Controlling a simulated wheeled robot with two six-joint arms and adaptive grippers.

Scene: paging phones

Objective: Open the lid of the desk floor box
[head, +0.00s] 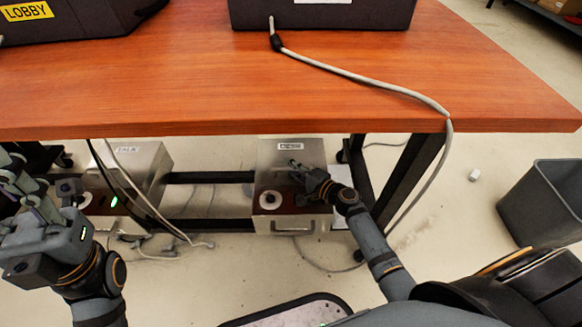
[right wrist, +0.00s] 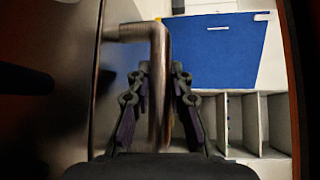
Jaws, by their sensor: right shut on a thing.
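In the right wrist view, the handle (right wrist: 158,60) runs between the fingers of the right gripper (right wrist: 160,85), beside a dark metal face (right wrist: 60,110). The lid looks closed in the head view, though my gripper hides part of it. My left gripper (head: 22,195) is at the far left, with its opening unclear.
The wooden desk top (head: 230,90) overhangs the box. A second steel box (head: 150,165) with a green light stands to the left. Cables (head: 155,205) hang between them. A grey cable (head: 447,150) drops over the desk edge. A grey bin (head: 545,200) stands right.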

